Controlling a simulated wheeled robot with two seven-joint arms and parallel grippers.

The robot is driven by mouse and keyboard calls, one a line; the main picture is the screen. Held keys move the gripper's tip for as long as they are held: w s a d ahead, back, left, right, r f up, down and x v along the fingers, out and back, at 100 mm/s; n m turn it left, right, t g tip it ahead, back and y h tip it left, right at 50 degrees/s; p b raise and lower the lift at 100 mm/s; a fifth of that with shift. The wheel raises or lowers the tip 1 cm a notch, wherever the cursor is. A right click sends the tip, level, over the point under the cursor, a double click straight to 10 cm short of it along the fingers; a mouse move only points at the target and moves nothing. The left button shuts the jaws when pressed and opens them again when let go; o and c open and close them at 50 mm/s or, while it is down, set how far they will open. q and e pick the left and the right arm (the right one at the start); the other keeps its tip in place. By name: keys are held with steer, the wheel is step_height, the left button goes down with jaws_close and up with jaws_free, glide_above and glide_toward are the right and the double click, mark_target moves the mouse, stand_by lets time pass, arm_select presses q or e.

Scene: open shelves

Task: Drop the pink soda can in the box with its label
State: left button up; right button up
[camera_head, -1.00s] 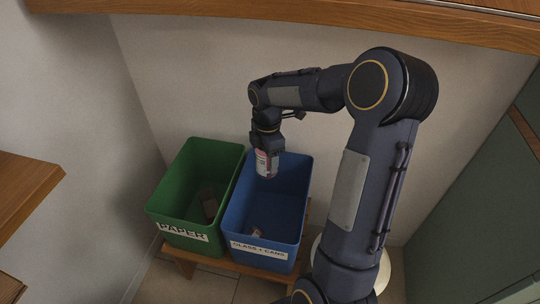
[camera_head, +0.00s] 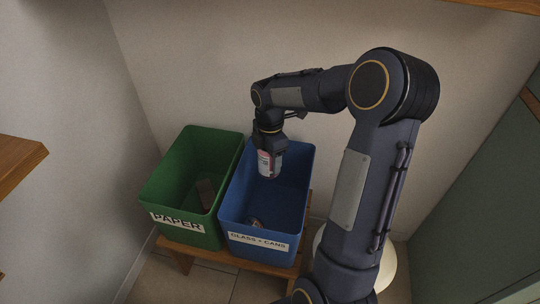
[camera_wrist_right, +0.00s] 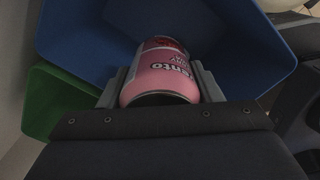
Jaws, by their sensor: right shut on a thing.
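The pink soda can (camera_head: 269,163) is in my right gripper (camera_head: 269,152), which points down over the blue box. In the right wrist view the can (camera_wrist_right: 162,78) sits between the two fingers of the gripper (camera_wrist_right: 160,88), with the blue box (camera_wrist_right: 75,38) around and beyond it. The blue box (camera_head: 235,228) carries a label (camera_head: 258,241) reading "GLASS + CANS". The can hangs upright over the box's opening, toward its back part. My left gripper is not in view.
A green box (camera_head: 160,190) labelled "PAPER" stands left of the blue one, with a brown item (camera_head: 205,194) inside. A small item (camera_head: 255,222) lies in the blue box. Both boxes stand on a low wooden bench (camera_head: 230,260). A wooden shelf (camera_head: 18,160) juts in at left.

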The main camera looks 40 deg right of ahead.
steer(key=o, duration=1)
step_height(320, 180, up, 8)
steer(key=p, duration=0.2)
steer(key=shift+p, duration=0.3)
steer(key=s+a+r+m+t+y, duration=0.2)
steer(key=s+a+m+t, duration=0.1)
steer(key=s+a+m, duration=0.6)
steer(key=s+a+r+m+t+y, duration=0.1)
steer(key=s+a+m+t+y, duration=0.15)
steer(key=s+a+m, duration=0.7)
steer(key=shift+n+h, duration=0.35)
steer(key=shift+n, duration=0.1)
steer(key=r+p, duration=0.7)
steer(key=s+d+r+p, duration=0.1)
steer(key=r+p, duration=0.6)
steer(key=p, duration=0.1)
steer(key=d+r+p, duration=0.1)
steer(key=r+p, duration=0.6)
steer(key=r, duration=0.1)
steer(key=shift+s+d+r, duration=0.1)
steer(key=shift+s+d, duration=0.1)
steer(key=shift+s, duration=0.15)
